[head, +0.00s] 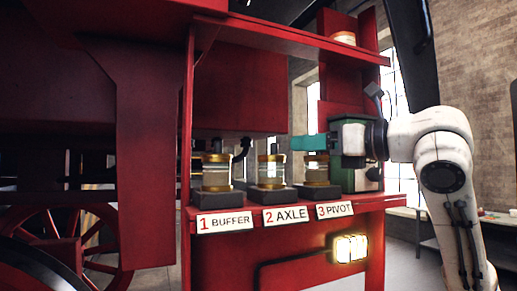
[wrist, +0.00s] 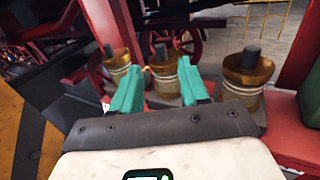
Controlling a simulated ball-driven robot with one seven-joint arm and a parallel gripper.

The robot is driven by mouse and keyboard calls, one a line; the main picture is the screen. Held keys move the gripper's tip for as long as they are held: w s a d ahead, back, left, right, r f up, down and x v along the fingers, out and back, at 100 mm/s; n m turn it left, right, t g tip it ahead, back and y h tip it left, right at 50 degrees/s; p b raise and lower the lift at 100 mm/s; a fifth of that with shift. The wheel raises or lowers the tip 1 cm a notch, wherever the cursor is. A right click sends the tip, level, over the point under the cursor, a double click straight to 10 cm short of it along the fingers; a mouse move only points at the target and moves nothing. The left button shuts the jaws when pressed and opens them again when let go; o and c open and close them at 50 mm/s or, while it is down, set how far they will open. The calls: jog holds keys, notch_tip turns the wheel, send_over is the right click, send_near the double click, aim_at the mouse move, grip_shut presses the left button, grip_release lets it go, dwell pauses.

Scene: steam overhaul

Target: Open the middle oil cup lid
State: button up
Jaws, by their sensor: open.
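Three glass oil cups with brass tops stand in a row on a red shelf. The middle oil cup (head: 272,172), above the label "2 AXLE", appears closed. In the wrist view the middle cup (wrist: 164,76) shows between and beyond my fingertips, with a dark knob on top. My gripper (head: 294,143) has teal fingers pointing left, a little above and to the right of the middle cup's top. The fingers (wrist: 158,68) are apart with nothing between them. They look clear of the cup, though the exact gap is hard to tell.
The buffer cup (head: 216,173) stands left and the pivot cup (head: 316,171) right, below my fingers. A green box (head: 352,178) sits at the shelf's right end. A red upper shelf (head: 300,42) and a red post (head: 187,130) bound the space.

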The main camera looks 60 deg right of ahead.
aim_at(277, 145)
jog(key=w+p, duration=0.1)
jog(key=w, duration=0.2)
jog(key=w+d+p, duration=0.1)
jog(key=w, duration=0.3)
jog(key=w+d+p, duration=0.1)
jog(key=w, duration=0.2)
jog(key=shift+w+r, duration=0.1)
jog(key=shift+w, duration=0.15)
grip_shut()
